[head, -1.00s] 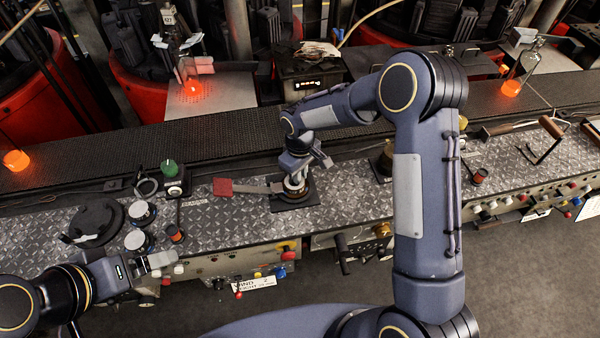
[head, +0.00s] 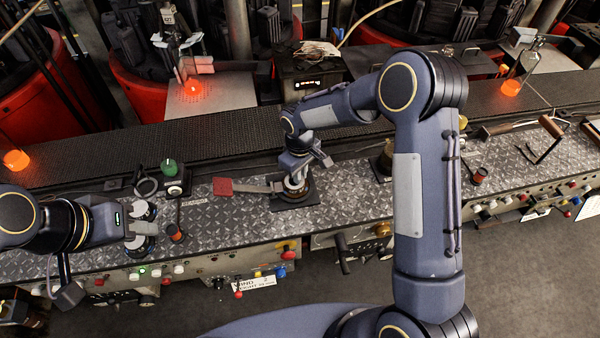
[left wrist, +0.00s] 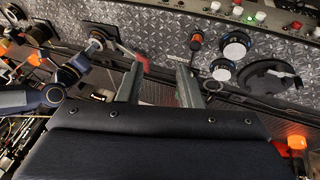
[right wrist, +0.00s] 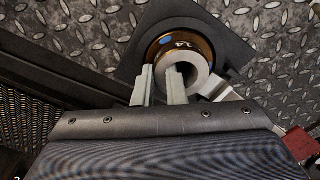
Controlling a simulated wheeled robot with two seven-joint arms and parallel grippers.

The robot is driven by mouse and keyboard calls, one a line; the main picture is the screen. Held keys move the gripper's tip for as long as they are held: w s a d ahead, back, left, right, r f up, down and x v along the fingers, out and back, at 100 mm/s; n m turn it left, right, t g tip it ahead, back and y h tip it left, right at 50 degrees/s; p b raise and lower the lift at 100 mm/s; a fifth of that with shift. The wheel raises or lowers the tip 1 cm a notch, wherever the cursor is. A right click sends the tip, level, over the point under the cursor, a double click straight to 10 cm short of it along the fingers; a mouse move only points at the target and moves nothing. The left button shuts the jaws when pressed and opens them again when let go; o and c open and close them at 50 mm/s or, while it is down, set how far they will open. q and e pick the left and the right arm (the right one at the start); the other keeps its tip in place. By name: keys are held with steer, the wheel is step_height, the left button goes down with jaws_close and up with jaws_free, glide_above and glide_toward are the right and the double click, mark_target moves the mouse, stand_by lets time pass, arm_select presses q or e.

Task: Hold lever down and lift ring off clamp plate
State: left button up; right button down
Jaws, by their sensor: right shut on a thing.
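The ring (head: 296,184), a grey metal collar, sits on the black clamp plate (head: 311,203). The right wrist view shows the ring (right wrist: 208,83) over an amber band marked 14, on the plate (right wrist: 232,40). My right gripper (right wrist: 160,70) is shut on the ring's wall, one finger inside the bore. The lever, a grey bar with a red pad (head: 223,186), extends left from the plate; its pad (right wrist: 299,142) also shows in the right wrist view. My left gripper (head: 148,228) is left of the lever, apart from it; its fingers (left wrist: 156,72) are open and empty.
Two white-topped round pieces (left wrist: 236,46) and a small orange-topped cup (head: 175,232) lie near my left gripper. A green knob (head: 169,167) stands behind. The patterned bench top (head: 235,221) before the lever is clear. Buttons line the bench's front.

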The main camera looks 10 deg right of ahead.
arm_select(q)
steer(key=w+d+m, duration=0.1)
steer(key=w, duration=0.2)
steer(key=w+d+f+m+g, duration=0.1)
steer(key=w, duration=0.3)
steer(key=w+d+m+g+y, duration=0.1)
steer(key=w, duration=0.3)
steer(key=shift+d+f, duration=0.25)
steer(key=shift+f, duration=0.1)
jaws_close()
steer(key=m+g+y, duration=0.2)
steer(key=m, duration=0.1)
glide_above(223, 186)
step_height(223, 186, down, 9)
steer(key=shift+w+r, duration=0.1)
steer(key=shift+r, duration=0.1)
steer(key=shift+f, duration=2.75)
